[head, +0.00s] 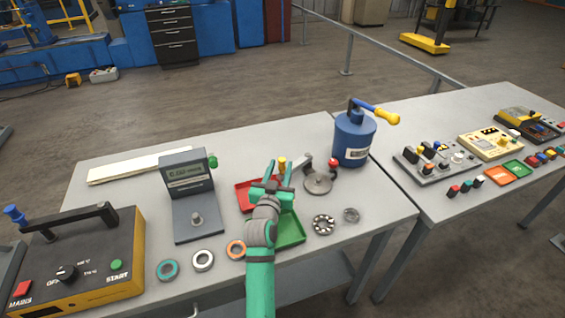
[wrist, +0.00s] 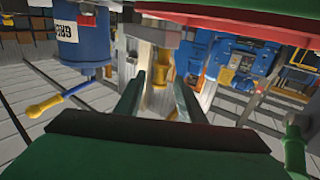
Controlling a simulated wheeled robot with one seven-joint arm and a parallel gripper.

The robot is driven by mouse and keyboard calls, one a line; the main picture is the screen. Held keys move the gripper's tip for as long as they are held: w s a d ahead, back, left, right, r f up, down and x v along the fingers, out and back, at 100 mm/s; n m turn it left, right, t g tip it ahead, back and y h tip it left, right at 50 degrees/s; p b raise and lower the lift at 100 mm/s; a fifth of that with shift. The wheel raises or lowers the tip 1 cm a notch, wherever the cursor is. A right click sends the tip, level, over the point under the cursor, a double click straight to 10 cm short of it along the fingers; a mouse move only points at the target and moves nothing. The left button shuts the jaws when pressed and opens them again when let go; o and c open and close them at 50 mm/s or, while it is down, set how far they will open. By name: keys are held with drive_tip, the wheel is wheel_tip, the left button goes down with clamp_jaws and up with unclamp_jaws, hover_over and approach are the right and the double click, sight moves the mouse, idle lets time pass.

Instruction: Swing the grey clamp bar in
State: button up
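A small fixture with a round grey plate (head: 318,183) stands near the middle of the table. A grey bar (head: 307,164), which looks like the clamp bar, reaches out behind the plate; a red knob (head: 333,163) shows at the plate's back right. A brass-yellow post (head: 282,164) stands just left of the bar, and shows beyond my fingers in the wrist view (wrist: 162,68). My gripper (head: 279,170) is open and empty, left of the plate and in front of the post. The fingers (wrist: 157,100) show apart in the wrist view. The bar's left end is partly hidden.
A blue canister (head: 354,140) with a yellow-ended handle stands right behind the plate. Red (head: 246,193) and green (head: 291,231) trays lie around my arm. A grey gauge stand (head: 197,222) is at left. Several rings and bearings lie along the front.

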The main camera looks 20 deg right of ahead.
sight(281, 164)
drive_tip(key=shift+x, duration=1.6)
clamp_jaws()
drive_tip(key=shift+a, duration=0.15)
